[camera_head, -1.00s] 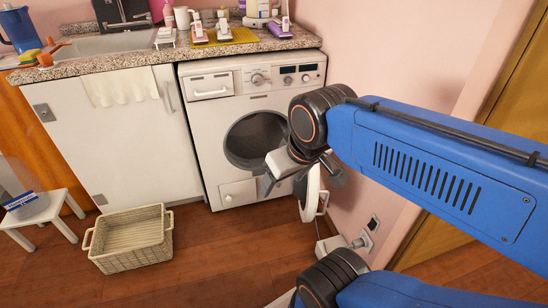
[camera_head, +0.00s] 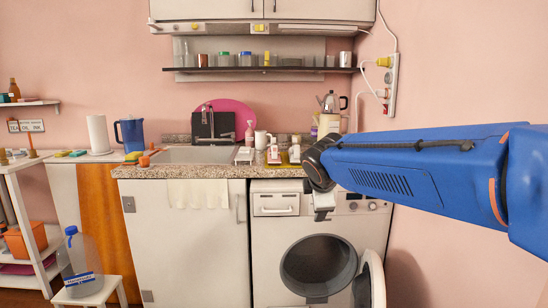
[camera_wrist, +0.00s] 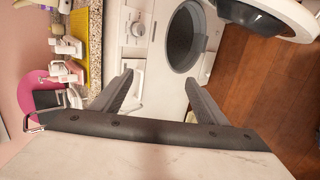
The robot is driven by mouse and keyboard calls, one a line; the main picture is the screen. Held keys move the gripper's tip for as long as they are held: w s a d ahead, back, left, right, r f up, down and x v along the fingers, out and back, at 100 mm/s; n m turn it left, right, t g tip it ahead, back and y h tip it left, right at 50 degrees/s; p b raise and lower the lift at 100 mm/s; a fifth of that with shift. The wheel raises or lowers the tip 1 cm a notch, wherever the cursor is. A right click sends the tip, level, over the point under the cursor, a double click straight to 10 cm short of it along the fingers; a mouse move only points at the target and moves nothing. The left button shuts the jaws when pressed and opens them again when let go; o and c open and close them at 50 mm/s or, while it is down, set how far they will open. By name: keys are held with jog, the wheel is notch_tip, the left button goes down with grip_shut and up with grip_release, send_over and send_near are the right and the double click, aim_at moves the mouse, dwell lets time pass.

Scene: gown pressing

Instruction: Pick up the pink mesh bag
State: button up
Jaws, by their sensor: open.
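I cannot make out a pink mesh bag in either current view. My gripper (camera_head: 322,205) is in front of the top of the washing machine (camera_head: 265,240), near counter height. In the wrist view my gripper (camera_wrist: 159,77) has its two dark fingers spread apart with nothing between them. The washing machine's round door stands open, and its dark drum opening (camera_head: 318,265) shows no clear contents. The open door (camera_head: 372,280) hangs at the right; it also shows in the wrist view (camera_wrist: 268,14).
A plastic jug (camera_head: 80,262) stands on a white stool at left. A pink wall is close on the right.

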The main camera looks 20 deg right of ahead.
jog(key=w+r+n+t, duration=0.1)
jog(key=w+r+n, duration=0.25)
jog(key=w, duration=0.35)
jog(key=w+r+n+t, duration=0.1)
jog(key=w+r+n, duration=0.1)
jog(key=w+n, duration=0.45)
jog(key=n+t, duration=0.2)
jog(key=n, duration=0.6)
send_near(274, 154)
jog(key=x, duration=1.2)
jog(key=shift+w+r, duration=0.1)
jog(key=shift+w, duration=0.1)
jog(key=shift+t, duration=0.3)
jog(key=shift+d+x, duration=0.2)
jog(key=shift+x, duration=2.4)
jog(key=shift+r, duration=0.15)
jog(key=c, duration=1.3)
